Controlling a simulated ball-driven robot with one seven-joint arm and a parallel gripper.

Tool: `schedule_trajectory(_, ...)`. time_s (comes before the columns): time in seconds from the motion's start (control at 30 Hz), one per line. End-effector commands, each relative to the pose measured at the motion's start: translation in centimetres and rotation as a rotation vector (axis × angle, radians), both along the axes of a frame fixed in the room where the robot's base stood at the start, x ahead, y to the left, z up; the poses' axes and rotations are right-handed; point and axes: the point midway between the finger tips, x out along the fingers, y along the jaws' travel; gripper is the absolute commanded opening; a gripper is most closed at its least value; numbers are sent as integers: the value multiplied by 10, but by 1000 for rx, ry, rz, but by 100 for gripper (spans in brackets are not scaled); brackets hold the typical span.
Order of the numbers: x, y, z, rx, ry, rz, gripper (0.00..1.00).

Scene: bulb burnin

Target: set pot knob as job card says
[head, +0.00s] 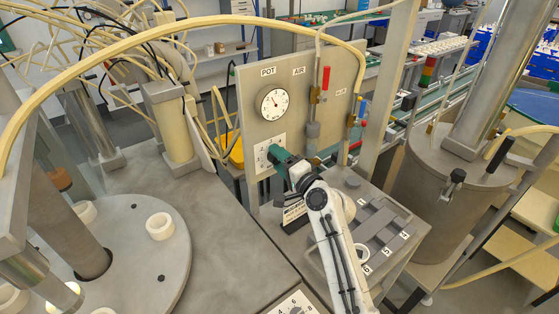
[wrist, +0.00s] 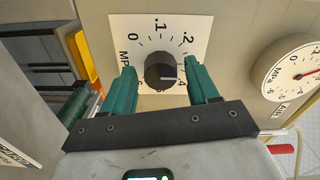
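The pot knob (wrist: 160,71) is a dark round knob on a white dial plate (wrist: 133,24). The dial's 0, .1, .2 and .4 marks show. A white mark on the knob points right in the wrist view, between .2 and .4. My gripper (wrist: 162,82) is open, its green fingers on either side of the knob with small gaps. In the head view my gripper (head: 273,154) is at the dial plate (head: 262,154) and hides the knob. The POT gauge (head: 272,103) is above it. A small sign (head: 293,215) stands below; its text is too small to read.
A grey tray with numbered slots (head: 383,222) lies right of my arm. A round plate with white rings (head: 160,226) is at left, a metal tank (head: 440,190) at right.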

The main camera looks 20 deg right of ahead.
Motion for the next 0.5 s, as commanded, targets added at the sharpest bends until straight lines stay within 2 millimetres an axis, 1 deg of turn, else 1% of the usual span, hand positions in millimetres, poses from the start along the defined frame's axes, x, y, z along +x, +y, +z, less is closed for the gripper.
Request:
schedule_trajectory(0.33, -2, 0, 0, 0, 0, 2, 65)
schedule_trajectory(0.43, -9, -2, -1, -1, -1, 1, 65)
schedule_trajectory(0.5, -19, -5, -2, -1, -1, 1, 65)
